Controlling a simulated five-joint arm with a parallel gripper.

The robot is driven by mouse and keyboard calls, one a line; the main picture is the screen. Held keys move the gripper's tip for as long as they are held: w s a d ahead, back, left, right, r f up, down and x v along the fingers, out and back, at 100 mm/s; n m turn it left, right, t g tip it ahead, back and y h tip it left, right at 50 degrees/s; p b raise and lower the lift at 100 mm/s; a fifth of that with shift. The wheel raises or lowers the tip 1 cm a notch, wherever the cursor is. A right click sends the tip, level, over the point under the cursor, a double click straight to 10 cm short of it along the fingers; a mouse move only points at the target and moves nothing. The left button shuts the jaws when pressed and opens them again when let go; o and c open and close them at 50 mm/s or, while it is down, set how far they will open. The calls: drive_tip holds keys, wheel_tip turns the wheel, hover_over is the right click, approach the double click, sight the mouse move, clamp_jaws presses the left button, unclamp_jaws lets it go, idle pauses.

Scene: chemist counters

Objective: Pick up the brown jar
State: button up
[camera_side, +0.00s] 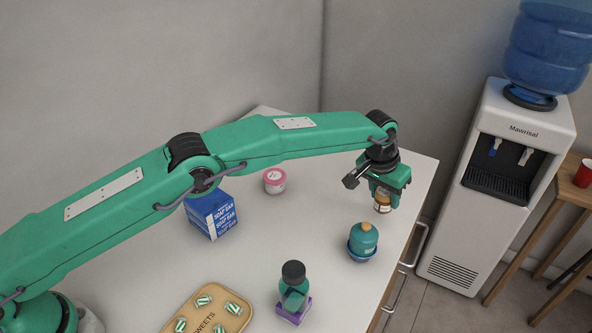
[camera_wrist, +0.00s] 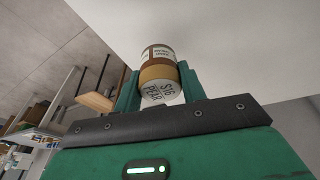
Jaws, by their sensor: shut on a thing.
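The brown jar (camera_side: 383,203) is small, with a pale label, and is at the right side of the white counter in the side view. My gripper (camera_side: 384,190) is above it with its fingers pointing down and shut on it. In the wrist view the jar (camera_wrist: 158,72) sits between the two green fingers of my gripper (camera_wrist: 160,90), its printed pale lid facing the camera. Its upper part is partly hidden by the gripper in the side view. I cannot tell whether its base touches the counter.
A teal bottle with an orange cap (camera_side: 363,240) stands in a blue dish close in front of the jar. A dark-capped green bottle (camera_side: 294,287), sweets tray (camera_side: 233,313), blue soap boxes (camera_side: 212,215) and pink-lidded jar (camera_side: 274,181) share the counter (camera_side: 320,200). A water cooler (camera_side: 500,180) stands right.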

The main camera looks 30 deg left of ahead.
drive_tip(key=s+d+r, duration=0.5)
drive_tip(key=s+r, duration=0.2)
drive_tip(key=s, duration=0.3)
drive_tip(key=shift+s+d, duration=0.15)
drive_tip(key=shift+d, duration=0.15)
idle(0.5)
